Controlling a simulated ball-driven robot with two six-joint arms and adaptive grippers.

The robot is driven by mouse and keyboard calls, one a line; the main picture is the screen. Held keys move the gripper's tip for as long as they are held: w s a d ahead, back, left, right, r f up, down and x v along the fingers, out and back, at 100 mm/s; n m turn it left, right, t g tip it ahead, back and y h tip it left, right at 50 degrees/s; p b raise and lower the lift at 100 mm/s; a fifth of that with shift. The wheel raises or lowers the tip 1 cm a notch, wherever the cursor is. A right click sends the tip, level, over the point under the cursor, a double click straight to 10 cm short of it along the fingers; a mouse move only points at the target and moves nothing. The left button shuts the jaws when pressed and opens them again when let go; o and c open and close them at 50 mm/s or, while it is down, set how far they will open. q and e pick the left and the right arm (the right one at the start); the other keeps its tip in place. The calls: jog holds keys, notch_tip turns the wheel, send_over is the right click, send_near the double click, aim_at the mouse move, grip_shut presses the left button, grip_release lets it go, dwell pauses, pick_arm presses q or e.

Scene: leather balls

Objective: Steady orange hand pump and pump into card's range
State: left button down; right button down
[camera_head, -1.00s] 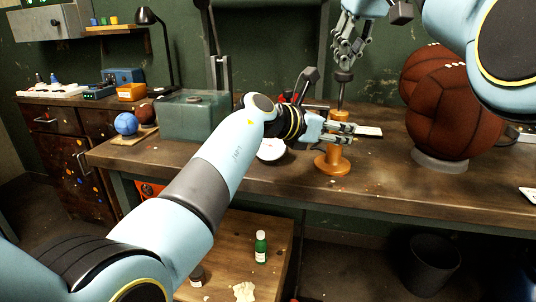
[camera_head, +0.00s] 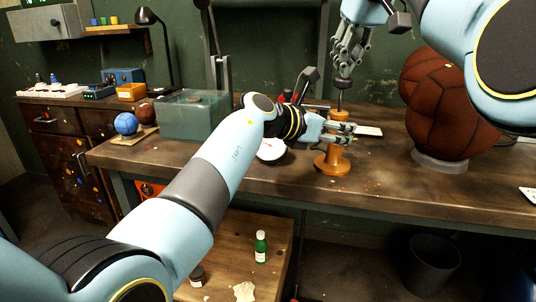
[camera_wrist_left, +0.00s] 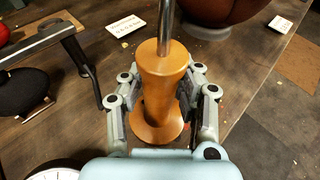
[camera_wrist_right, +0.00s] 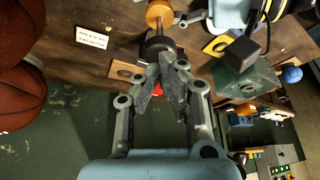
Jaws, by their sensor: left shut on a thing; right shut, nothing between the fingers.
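The orange hand pump (camera_head: 332,160) stands upright on the workbench, with a round base, a metal rod and a dark knob (camera_head: 343,84) on top. My left gripper (camera_head: 340,133) is shut around the pump's body; the left wrist view shows its fingers on both sides of the orange body (camera_wrist_left: 160,62). My right gripper (camera_head: 345,70) is shut and empty, its fingertips pointing down at the knob; in the right wrist view the knob (camera_wrist_right: 158,45) is just beyond them. A white dial gauge (camera_head: 271,150) is partly hidden by my left arm.
Large brown leather balls (camera_head: 445,110) are at the right, the front one on a pale ring (camera_head: 440,162). Another card (camera_head: 529,194) lies at the far right. A green box (camera_head: 195,115) stands left of my left arm. A low table with bottles (camera_head: 261,246) is below.

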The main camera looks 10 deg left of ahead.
jog(key=shift+r, duration=1.35)
dwell(1.2)
jog(key=shift+f, duration=0.1)
dwell(0.4)
dwell(1.6)
dwell(0.6)
